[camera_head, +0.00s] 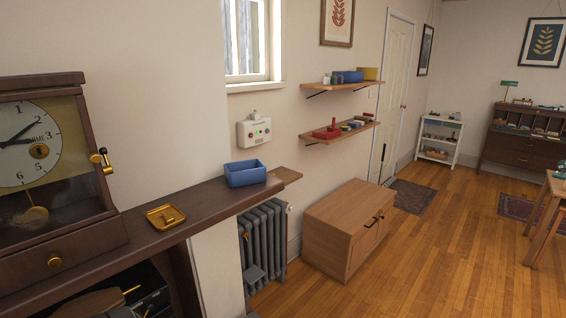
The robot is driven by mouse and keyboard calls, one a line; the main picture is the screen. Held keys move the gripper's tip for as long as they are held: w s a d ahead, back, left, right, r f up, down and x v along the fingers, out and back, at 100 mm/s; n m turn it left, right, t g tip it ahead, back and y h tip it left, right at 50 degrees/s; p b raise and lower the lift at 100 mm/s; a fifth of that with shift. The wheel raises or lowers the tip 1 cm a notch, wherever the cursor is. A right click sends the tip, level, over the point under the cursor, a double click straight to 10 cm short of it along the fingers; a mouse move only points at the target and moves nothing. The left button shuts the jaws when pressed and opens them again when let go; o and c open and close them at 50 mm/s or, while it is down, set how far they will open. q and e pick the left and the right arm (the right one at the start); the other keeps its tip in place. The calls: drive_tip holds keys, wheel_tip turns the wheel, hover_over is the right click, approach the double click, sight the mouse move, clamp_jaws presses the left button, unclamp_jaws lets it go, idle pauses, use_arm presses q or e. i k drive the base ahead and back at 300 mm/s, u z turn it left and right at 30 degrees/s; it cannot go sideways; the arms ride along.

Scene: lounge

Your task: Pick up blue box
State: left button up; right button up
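A blue box (246,179), open at the top, sits near the far right end of the dark wooden mantel shelf (205,205). It stands upright, close to the wall, with nothing touching it that I can see. A second, smaller blue container (349,77) is on the upper wall shelf further back. Neither of my grippers shows in the head view.
A wooden clock (40,170) stands on the mantel at the left. A small brass tray (165,216) lies between it and the blue box. Below are a grey radiator (264,245) and a wooden cabinet (346,232).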

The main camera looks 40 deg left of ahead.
sight(251, 172)
drive_tip(key=i, duration=3.65)
drive_tip(key=u, duration=3)
